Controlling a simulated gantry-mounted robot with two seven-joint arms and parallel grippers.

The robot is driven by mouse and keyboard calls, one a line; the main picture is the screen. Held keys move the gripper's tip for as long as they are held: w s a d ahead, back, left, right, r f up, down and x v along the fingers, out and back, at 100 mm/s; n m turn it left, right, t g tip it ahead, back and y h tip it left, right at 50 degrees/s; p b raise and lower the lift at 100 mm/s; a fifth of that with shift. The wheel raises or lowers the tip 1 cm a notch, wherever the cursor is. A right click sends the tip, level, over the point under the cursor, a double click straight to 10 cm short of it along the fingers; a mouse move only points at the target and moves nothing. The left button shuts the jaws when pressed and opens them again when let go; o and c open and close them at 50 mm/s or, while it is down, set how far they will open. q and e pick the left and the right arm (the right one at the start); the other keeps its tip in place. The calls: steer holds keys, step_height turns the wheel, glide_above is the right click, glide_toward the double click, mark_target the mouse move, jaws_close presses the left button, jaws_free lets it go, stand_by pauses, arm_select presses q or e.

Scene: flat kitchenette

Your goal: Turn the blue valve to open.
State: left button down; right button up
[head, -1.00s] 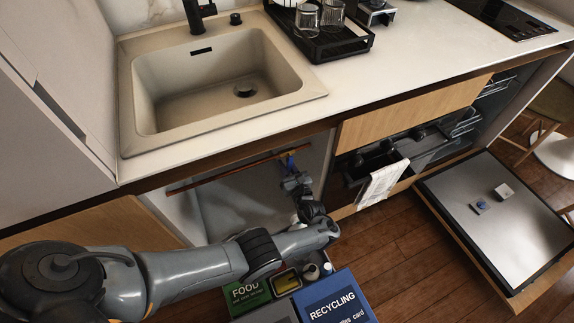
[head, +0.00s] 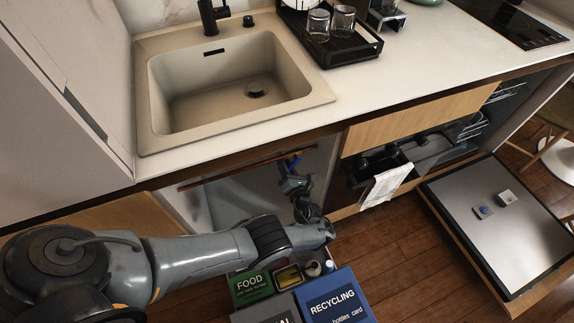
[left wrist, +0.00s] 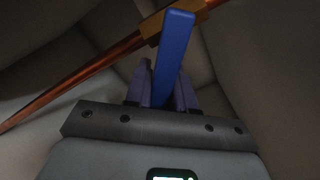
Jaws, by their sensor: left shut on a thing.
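The blue valve handle (left wrist: 175,45) is a flat lever on a brass valve body (left wrist: 190,14), fitted on a copper pipe (left wrist: 75,82). In the left wrist view the lever stands at a steep angle across the pipe. My left gripper (left wrist: 161,85) is shut on the lever, with one finger on each side of it. In the head view my left gripper (head: 293,176) reaches into the open cabinet under the sink, and the blue handle (head: 293,160) shows small just above it. The lever's lower end is hidden between the fingers. My right gripper is out of view.
Below my left arm stand a green food bin (head: 252,287) and a blue recycling bin (head: 335,298). The counter edge (head: 235,148) is above the arm.

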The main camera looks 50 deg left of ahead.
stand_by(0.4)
arm_select(q)
steer(key=c, duration=1)
jaws_free()
steer(key=shift+a, duration=0.1)
steer(key=shift+c, duration=0.2)
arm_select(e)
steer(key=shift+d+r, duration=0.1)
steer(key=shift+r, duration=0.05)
